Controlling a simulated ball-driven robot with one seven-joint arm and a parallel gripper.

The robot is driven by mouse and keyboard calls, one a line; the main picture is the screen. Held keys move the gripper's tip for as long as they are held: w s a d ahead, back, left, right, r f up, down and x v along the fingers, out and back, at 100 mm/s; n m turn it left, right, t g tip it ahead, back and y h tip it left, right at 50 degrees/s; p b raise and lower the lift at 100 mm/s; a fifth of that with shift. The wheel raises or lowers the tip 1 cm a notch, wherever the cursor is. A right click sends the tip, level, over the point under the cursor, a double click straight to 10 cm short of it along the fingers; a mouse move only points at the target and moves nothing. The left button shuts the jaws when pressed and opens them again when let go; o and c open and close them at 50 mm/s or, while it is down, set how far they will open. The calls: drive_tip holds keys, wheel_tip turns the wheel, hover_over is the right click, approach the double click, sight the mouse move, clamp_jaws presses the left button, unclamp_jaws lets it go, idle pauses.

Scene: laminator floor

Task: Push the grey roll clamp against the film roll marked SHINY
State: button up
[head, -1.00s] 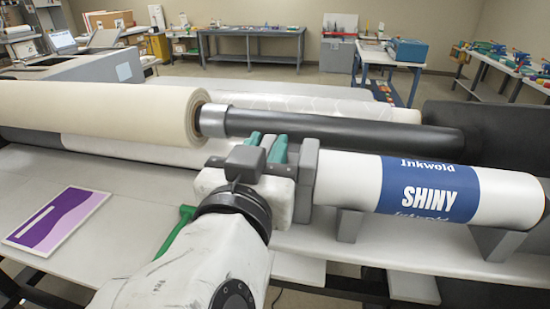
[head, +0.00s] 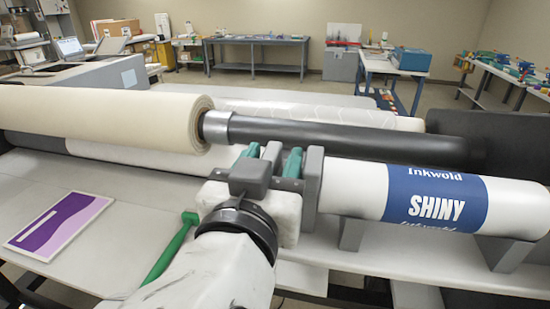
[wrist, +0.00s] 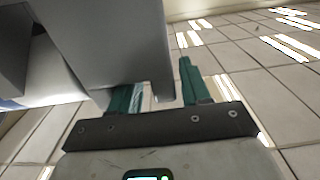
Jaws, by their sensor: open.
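The film roll marked SHINY (head: 505,206), white with a blue label, lies on grey supports at the right. The grey roll clamp (head: 313,178) stands upright at its left end, and no gap shows between them in the head view. In the wrist view, the clamp (wrist: 110,40) is a large grey block beside the white roll (wrist: 48,80). My gripper (head: 272,161) is at the clamp's left side. Its teal fingers are spread, with a narrow grey part between them, also seen between the fingertips (wrist: 158,84) in the wrist view. Contact with the fingers cannot be told.
A cream roll (head: 100,115) with a silver collar (head: 216,127) on a black shaft (head: 350,142) lies behind my gripper. A green handle (head: 170,248) and a purple-and-white sheet (head: 58,228) are at the left. The pale table surface between them is clear.

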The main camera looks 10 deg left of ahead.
drive_tip(key=s+b, duration=0.2)
drive_tip(key=s, duration=0.7)
drive_tip(key=shift+s, duration=0.35)
drive_tip(key=shift+a, duration=0.15)
